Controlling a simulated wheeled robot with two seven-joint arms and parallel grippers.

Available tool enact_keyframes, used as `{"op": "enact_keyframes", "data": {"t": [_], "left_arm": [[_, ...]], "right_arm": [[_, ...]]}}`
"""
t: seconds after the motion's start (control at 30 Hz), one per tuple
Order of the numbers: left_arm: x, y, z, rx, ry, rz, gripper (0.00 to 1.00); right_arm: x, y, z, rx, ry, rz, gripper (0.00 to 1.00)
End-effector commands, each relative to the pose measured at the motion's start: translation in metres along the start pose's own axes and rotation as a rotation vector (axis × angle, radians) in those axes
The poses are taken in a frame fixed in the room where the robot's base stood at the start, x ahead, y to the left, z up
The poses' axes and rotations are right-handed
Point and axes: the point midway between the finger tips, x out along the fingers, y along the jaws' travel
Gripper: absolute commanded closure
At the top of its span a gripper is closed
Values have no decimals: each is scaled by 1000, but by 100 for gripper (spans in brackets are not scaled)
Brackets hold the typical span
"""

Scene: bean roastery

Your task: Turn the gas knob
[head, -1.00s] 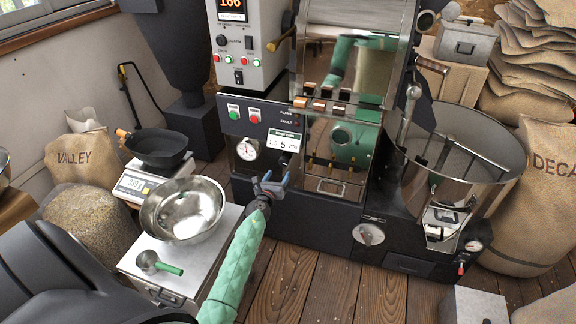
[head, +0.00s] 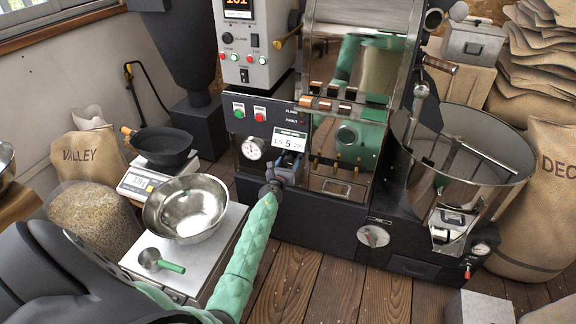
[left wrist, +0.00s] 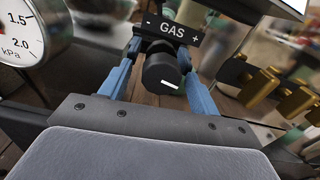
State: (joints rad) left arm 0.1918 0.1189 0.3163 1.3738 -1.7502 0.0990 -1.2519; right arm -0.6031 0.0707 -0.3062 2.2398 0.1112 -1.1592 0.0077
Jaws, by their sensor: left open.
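The gas knob (left wrist: 160,72) is a black round knob with a white mark, under a black GAS label (left wrist: 172,28) with minus and plus signs. In the left wrist view, the mark points to the right and slightly down. My left gripper (left wrist: 163,82) is open, with one blue finger on each side of the knob; I cannot tell whether either finger touches it. In the head view, my left gripper (head: 288,162) is at the roaster's front panel, below the small display, and hides the knob. My right gripper is not in view.
A pressure gauge (head: 252,148) sits just left of the knob, also large in the left wrist view (left wrist: 30,38). Brass levers (left wrist: 262,92) stick out to the right. A steel bowl (head: 186,208) and a scoop (head: 150,259) rest on a box left of my arm.

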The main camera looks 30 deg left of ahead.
Motion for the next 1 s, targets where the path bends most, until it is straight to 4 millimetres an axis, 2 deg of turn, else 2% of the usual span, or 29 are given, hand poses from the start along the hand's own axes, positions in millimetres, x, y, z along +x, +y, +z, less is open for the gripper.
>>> {"op": "enact_keyframes", "data": {"t": [0.3, 0.5, 0.53, 0.83, 1.0], "left_arm": [[2, 0, 0, 0, 0, 0, 40], [2, 0, 0, 0, 0, 0, 79], [2, 0, 0, 0, 0, 0, 82], [2, 0, 0, -32, 1, 0, 82], [2, 0, 1, -111, 1, 0, 82]], "right_arm": [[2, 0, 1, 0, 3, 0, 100], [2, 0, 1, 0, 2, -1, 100], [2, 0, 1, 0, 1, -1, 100], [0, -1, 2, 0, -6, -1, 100], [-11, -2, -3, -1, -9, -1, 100]]}}
